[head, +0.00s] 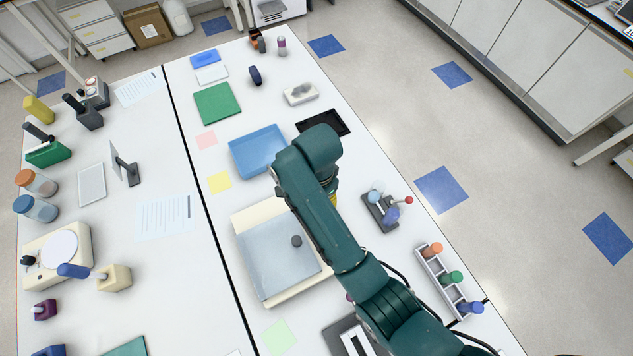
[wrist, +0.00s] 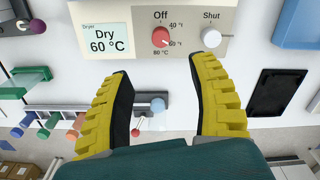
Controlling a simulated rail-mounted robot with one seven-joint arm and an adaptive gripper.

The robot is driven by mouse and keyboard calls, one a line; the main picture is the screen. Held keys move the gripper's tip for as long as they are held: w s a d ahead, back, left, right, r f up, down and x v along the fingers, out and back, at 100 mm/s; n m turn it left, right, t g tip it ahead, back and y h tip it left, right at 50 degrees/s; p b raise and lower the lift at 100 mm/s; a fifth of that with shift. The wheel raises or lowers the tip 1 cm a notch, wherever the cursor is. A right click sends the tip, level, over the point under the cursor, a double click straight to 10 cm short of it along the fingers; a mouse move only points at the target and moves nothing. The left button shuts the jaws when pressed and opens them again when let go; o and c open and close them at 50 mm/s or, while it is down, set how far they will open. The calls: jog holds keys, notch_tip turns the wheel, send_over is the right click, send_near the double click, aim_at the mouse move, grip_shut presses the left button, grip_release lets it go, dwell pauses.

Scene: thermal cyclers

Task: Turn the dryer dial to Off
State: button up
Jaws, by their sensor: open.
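The cream dryer (head: 240,219) with a translucent grey lid (head: 275,262) stands mid-bench in the head view. Its panel (wrist: 105,62) fills the top of the wrist view, with a display (wrist: 104,41) reading "Dry 60 °C". The red dial (wrist: 160,37) has Off above it and 40, 60 and 80 °C marks around its right and lower side. Its pointer appears turned toward 60 °C. My gripper (wrist: 164,68) is open and empty, its yellow fingers either side of the dial's line and apart from it. In the head view my arm hides the fingertips.
A white knob (wrist: 211,38) marked Shut sits right of the dial, close to the right finger. A blue tray (head: 258,152), black tray (head: 338,122), small joystick-like device (head: 380,212) and rack of coloured-capped items (head: 440,278) stand around the arm.

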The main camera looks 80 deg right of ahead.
jog(key=f, duration=0.7)
jog(key=f+b, duration=0.1)
jog(key=f, duration=0.7)
jog(key=shift+s+d, duration=0.2)
grip_shut()
